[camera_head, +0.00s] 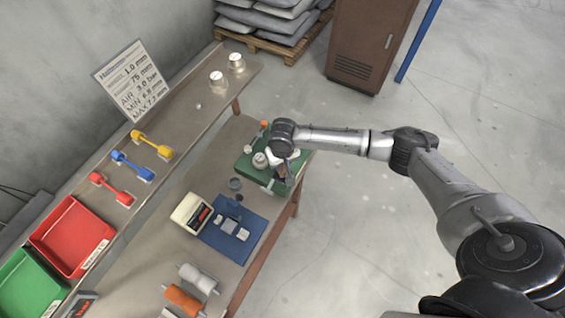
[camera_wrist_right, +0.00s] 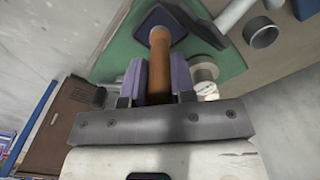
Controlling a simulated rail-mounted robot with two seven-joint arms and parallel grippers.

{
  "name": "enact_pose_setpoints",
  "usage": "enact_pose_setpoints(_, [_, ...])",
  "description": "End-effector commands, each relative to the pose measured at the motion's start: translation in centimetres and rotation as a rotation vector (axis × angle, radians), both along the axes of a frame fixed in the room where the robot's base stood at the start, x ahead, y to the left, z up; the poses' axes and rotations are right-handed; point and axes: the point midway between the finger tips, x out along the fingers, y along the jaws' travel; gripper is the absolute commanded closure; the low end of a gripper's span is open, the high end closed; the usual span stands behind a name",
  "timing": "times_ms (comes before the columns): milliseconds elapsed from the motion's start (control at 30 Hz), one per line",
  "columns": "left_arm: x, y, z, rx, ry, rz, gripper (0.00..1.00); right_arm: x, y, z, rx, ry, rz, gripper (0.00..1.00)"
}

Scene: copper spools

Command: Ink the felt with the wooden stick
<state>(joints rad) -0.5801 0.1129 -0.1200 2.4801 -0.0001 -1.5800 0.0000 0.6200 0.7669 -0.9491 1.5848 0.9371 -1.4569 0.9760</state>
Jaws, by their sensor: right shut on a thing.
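My right gripper (camera_head: 281,172) is over the green mat (camera_head: 301,163) at the far right end of the workbench. In the right wrist view, the gripper (camera_wrist_right: 157,82) is shut on the brown wooden stick (camera_wrist_right: 160,65), one purplish finger on each side. The stick's far end overlaps a dark blue square pad (camera_wrist_right: 153,17), which looks like the felt, on the green mat (camera_wrist_right: 118,48). I cannot tell whether the stick touches the pad. In the head view the arm and gripper hide most of the stick and pad. My left gripper is not in view.
A pale round jar (camera_head: 260,160) stands on the mat close left of the gripper. A small dark cup (camera_head: 235,184), a blue mat (camera_head: 249,238) with small blocks, and a cream scale (camera_head: 189,212) are nearer. Open floor lies right of the bench.

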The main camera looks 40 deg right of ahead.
Motion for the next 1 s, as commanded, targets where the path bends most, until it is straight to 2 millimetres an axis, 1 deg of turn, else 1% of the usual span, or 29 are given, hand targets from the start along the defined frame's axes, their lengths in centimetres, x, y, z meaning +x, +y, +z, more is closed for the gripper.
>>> enact_pose_setpoints(400, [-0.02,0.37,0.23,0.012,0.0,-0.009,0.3,-0.03,-0.03,-0.09,-0.001,0.001,0.0,1.0])
enact_pose_setpoints(1000, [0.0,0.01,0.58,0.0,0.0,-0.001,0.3,-0.07,-0.04,-0.19,-0.002,0.002,0.0,1.0])
